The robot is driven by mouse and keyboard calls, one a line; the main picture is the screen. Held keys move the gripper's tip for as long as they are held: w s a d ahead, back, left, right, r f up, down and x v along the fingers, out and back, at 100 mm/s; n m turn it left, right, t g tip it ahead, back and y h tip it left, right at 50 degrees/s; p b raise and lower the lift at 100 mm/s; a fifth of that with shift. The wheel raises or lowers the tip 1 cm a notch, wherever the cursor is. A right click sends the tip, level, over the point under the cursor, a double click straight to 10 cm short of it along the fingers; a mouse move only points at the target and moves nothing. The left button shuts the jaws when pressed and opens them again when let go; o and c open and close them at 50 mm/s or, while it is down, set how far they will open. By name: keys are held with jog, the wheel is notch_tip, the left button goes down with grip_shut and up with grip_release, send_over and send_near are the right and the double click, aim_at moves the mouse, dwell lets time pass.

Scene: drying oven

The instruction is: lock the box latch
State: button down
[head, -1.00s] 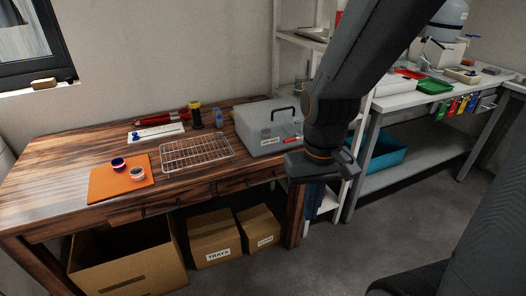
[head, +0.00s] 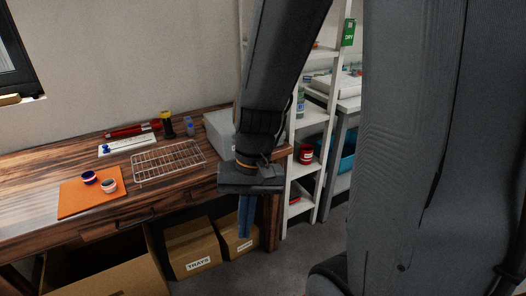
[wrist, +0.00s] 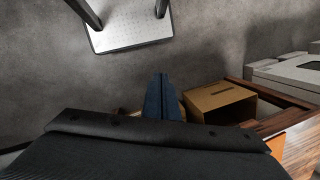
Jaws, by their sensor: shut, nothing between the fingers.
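The grey box (head: 217,128) stands at the right end of the wooden table in the head view. My arm covers most of its front and right side, so its latch is hidden. My gripper (head: 245,215) points down in front of the table's right end, below the tabletop level, and looks apart from the box. Its blue fingers are together and empty; they also show in the wrist view (wrist: 160,98), above the floor. I cannot make out the latch in the wrist view.
The wooden table (head: 60,165) holds a wire rack (head: 168,162), an orange mat (head: 75,200) with two small cups, and a dark bottle (head: 168,125). Cardboard boxes (head: 190,243) stand beneath it. A white shelf unit (head: 310,115) stands right of the table. Open floor shows in front of it.

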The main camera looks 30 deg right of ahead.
jog(key=w+a+m+t+y, duration=0.2)
jog(key=w+a+m+y, duration=0.35)
jog(key=m, duration=0.45)
jog(key=w+d+m+t+y, duration=0.2)
jog(key=w+d+m+t, duration=0.35)
jog(key=w+m, duration=0.4)
jog(key=w+d+f+m+t+h, duration=0.1)
jog(key=w+d+m+t+h, duration=0.1)
jog(key=d, duration=0.5)
jog(key=w+d+f+m+t+h, duration=0.1)
jog(key=w+d+m+t+h, duration=0.2)
jog(key=d+m, duration=0.3)
jog(key=w+d+f+m+t+h, duration=0.1)
jog(key=w+d+m+t+h, duration=0.2)
jog(key=d, duration=0.7)
jog(key=shift+w+f+m+h+p, duration=0.3)
jog(key=shift+w+m+h+p, duration=0.05)
jog(key=shift+w+m+h, duration=0.3)
jog(key=shift+w, duration=0.1)
jog(key=p+x, duration=0.1)
jog(key=x, duration=0.8)
jog(key=shift+w+f+p, duration=0.2)
jog(key=shift+w+p, duration=0.1)
jog(key=shift+w, duration=0.05)
